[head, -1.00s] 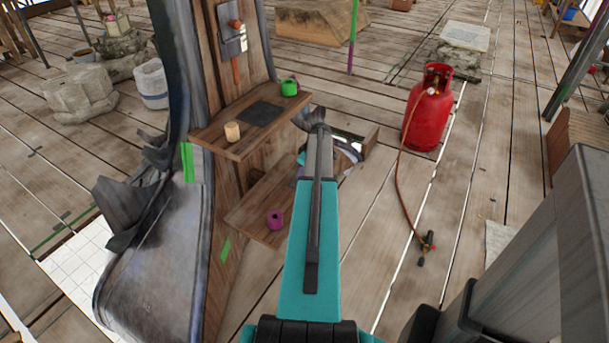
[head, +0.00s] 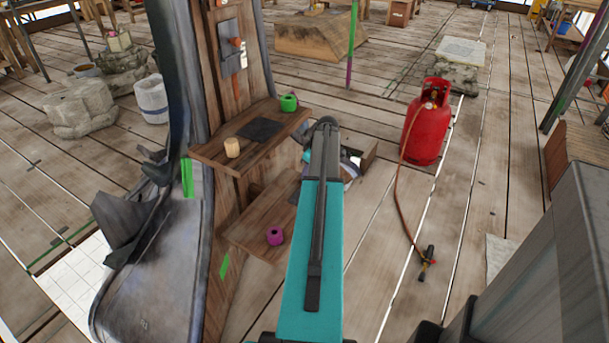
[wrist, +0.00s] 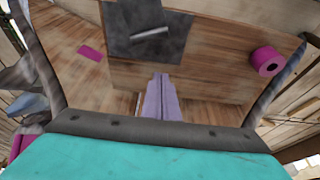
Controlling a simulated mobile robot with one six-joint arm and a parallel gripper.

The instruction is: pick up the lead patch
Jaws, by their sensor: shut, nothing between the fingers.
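My gripper (wrist: 161,78) is shut and empty in the wrist view, its fingertips just short of a dark grey flat sheet (wrist: 122,44) in the picture. The sheet lies on a wooden surface, with a small pale bar (wrist: 150,33) on it. A magenta ring-shaped roll (wrist: 268,61) is to the right. In the head view, a dark flat sheet (head: 259,130) lies on the upper shelf; I cannot tell which sheet is the lead patch. My arm hides the gripper and part of the lower shelf there.
The upper shelf (head: 210,152) holds a tan cylinder (head: 232,147) and a green roll (head: 288,103). The magenta roll (head: 275,236) sits on the lower shelf (head: 250,222). A red gas bottle (head: 427,125) with a hose stands right. Open plank floor lies between.

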